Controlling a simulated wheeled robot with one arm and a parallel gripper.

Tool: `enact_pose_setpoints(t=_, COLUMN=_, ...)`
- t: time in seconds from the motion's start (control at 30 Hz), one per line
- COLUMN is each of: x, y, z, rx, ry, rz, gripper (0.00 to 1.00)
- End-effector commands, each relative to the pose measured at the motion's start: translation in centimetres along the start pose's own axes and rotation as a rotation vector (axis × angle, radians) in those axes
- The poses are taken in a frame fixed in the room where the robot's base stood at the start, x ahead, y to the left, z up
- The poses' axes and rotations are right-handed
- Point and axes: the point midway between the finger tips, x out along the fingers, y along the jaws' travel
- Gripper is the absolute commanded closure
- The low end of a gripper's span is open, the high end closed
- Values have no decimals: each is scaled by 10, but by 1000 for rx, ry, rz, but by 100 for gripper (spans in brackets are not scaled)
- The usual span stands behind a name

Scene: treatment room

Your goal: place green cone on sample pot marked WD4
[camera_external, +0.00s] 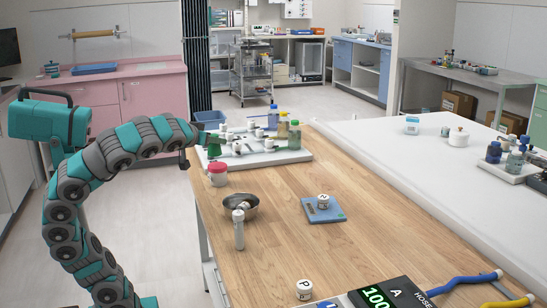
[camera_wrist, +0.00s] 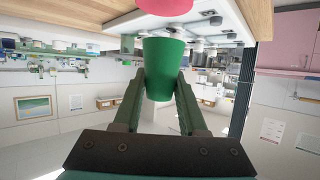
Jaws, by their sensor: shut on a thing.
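My gripper (camera_external: 204,148) is at the left end of the white tray, and its fingers also show in the wrist view (camera_wrist: 163,82). It is shut on the green cone (camera_wrist: 164,62), which is held between the two fingers. The cone also shows as a small green shape by the tray's left edge in the external view (camera_external: 214,151). Several small white-topped pots (camera_external: 237,147) stand on the tray (camera_external: 275,160). Their marks are too small to read, so I cannot tell which is WD4.
A red-lidded jar (camera_external: 218,178) stands just in front of the tray. A metal bowl (camera_external: 252,212), a capped tube (camera_external: 239,232), and a blue scale (camera_external: 335,213) with a pot (camera_external: 323,201) on it are nearer. Bottles (camera_external: 295,136) stand on the tray's right part.

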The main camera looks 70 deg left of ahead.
Motion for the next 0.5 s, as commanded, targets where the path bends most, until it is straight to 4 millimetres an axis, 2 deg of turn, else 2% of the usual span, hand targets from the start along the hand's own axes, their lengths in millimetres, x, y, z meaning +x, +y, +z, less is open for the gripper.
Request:
enact_pose_setpoints(t=0.17, x=7, y=3, z=-1, rx=-1, ry=1, rz=0, gripper=100)
enact_pose_setpoints(t=0.5, x=19, y=3, z=30, rx=0, ry=0, rz=-1, gripper=100)
